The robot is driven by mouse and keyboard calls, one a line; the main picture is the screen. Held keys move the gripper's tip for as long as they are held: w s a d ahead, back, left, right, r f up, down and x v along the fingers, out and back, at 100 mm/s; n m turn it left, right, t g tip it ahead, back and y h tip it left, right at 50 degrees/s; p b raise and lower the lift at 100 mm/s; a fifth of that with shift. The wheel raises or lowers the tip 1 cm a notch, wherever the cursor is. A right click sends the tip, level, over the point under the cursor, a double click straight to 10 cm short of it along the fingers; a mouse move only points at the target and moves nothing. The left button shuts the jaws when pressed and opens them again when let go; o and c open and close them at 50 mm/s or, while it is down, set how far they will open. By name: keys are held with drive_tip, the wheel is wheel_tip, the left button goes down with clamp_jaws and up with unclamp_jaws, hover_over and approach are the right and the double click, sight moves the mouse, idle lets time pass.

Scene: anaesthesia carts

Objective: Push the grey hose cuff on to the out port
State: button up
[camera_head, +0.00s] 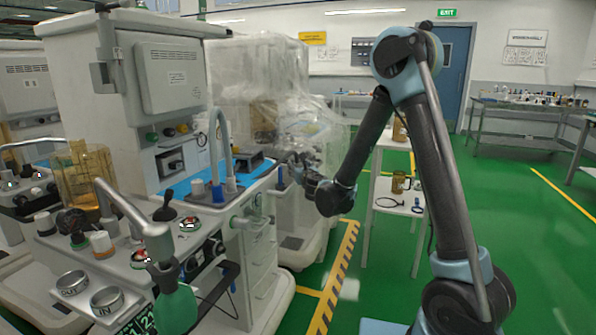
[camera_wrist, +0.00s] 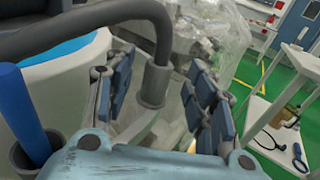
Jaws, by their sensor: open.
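The out port (camera_head: 71,284) is a round metal fitting marked OUT, low at the left in the head view, at the near end of an anaesthesia machine. In the wrist view a dark grey hose (camera_wrist: 95,13) curves in from the left and bends down to a grey cuff (camera_wrist: 154,87). My gripper (camera_head: 305,170) is far to the right of the out port. It is open, with the cuff showing between its fingers (camera_wrist: 161,80) in the wrist view. I cannot tell whether either finger touches it. The cuff is too small to make out in the head view.
The similar IN port (camera_head: 107,300) is right beside OUT. A blue cylinder (camera_wrist: 18,105) stands in a grey holder left of my gripper. A plastic-draped machine (camera_head: 265,85) is behind it. A white shelf stand (camera_head: 391,186) is to the right. Green floor is open farther right.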

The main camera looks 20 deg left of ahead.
sight(298, 165)
drive_tip(key=x, duration=0.3)
drive_tip(key=shift+w+a, duration=0.15)
drive_tip(key=shift+w, duration=0.15)
drive_tip(key=shift+c, duration=0.2)
drive_tip(key=c, duration=1)
drive_tip(key=shift+r, duration=0.1)
drive_tip(key=shift+c, duration=0.2)
